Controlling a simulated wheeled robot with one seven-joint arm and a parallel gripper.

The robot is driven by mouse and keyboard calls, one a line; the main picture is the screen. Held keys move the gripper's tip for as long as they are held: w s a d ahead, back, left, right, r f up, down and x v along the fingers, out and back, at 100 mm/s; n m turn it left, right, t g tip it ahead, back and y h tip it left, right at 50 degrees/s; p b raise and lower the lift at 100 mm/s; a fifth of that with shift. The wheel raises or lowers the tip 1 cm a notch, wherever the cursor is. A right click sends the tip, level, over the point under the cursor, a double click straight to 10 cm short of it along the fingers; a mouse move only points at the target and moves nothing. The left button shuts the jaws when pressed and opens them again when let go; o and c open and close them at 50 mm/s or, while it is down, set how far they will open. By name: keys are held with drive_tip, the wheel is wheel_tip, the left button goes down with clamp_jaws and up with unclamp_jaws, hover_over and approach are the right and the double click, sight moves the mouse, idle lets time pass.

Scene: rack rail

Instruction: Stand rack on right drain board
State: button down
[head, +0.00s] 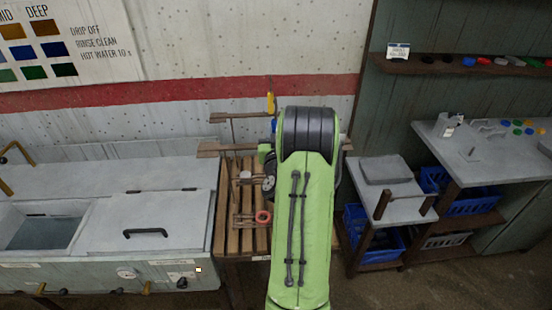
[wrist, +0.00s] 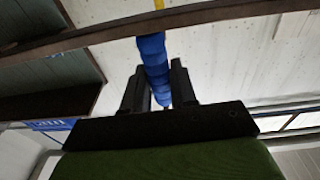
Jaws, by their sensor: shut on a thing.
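In the wrist view my gripper (wrist: 160,78) is shut on a blue ribbed grip (wrist: 152,47). The grip meets a dark wooden bar (wrist: 225,14) that crosses the top of that view. Two wooden bars, an upper one (head: 240,118) and a lower one (head: 212,149), stick out left of my arm and look like parts of the rack. Small parts hang or lie below them, including a red ring (head: 263,217). A slatted wooden board (head: 226,238) lies beneath; I cannot tell whether the rack touches it.
A grey tank (head: 45,225) with an open basin and a handled lid (head: 140,215) stands at left. A small side table (head: 405,210) and a grey worktop (head: 480,160) with small coloured pieces stand at right. A yellow-handled item (head: 270,103) shows above the bars.

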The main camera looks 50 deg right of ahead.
wheel_tip(320, 180, down, 4)
drive_tip(key=b, duration=0.3)
drive_tip(key=shift+f+b, duration=0.15)
drive_tip(key=shift+b, duration=0.15)
drive_tip(key=shift+r, duration=0.2)
drive_tip(key=shift+f, duration=0.15)
drive_tip(key=c, duration=0.9)
unclamp_jaws()
